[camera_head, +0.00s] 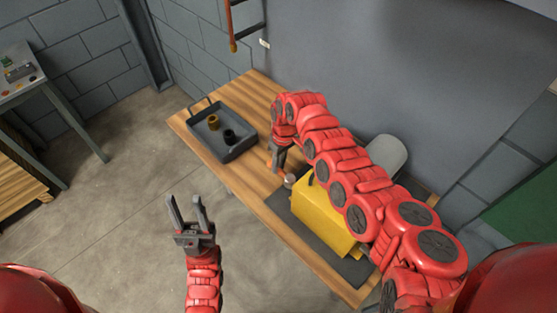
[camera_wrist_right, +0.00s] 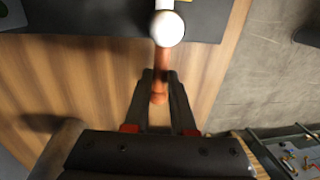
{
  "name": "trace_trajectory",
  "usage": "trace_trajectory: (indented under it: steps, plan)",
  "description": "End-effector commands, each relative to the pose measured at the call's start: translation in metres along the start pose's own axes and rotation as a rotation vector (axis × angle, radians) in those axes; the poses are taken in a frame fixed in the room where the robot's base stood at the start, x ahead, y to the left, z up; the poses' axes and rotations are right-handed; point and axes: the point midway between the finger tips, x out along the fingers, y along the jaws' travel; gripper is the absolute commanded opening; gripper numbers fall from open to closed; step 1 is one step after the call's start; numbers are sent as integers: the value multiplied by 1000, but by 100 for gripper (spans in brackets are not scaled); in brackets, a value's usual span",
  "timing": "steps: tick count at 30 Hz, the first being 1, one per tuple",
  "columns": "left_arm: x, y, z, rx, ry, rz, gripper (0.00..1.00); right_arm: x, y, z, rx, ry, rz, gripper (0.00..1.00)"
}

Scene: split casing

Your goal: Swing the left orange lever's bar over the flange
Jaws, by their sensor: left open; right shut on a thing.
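The yellow casing (camera_head: 322,222) sits on a dark mat on the wooden table, partly hidden behind my right arm. In the right wrist view, an orange lever bar (camera_wrist_right: 160,92) runs from a white round knob (camera_wrist_right: 167,28) back between the fingers of my right gripper (camera_wrist_right: 161,78), which is shut on it. In the head view my right gripper (camera_head: 277,169) is at the casing's left end, beside a small pale round part (camera_head: 290,180). The flange cannot be made out. My left gripper (camera_head: 190,212) is open and empty, off the table's front edge.
A dark tray (camera_head: 236,152) with a brass-coloured cylinder (camera_head: 214,123) and a black cylinder (camera_head: 229,136) stands on the table's left part. A grey rounded object (camera_head: 390,154) is behind my right arm. The wooden table (camera_head: 252,187) is bare between tray and mat.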

Motion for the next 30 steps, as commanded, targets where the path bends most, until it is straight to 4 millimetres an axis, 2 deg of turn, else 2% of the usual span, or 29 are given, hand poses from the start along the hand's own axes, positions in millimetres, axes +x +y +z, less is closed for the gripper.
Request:
trace_trajectory:
  steps: [11, 12, 17, 26, 30]
  plan:
    - [0, 0, 0, 0, 0, 0, 45, 1, -1, 0, -8, -1, -1, 0]
    - [0, 0, 0, 0, 0, 0, 45, 1, -1, 0, -8, -1, -1, 25]
    - [0, 0, 0, 0, 0, 0, 45, 1, -1, 0, -7, -1, -1, 54]
    - [0, 0, 0, 0, 0, 0, 45, 0, 0, 0, -6, -1, 0, 54]
    - [-4, 0, 1, 0, 0, 0, 45, -9, 1, -1, -5, 2, 1, 54]
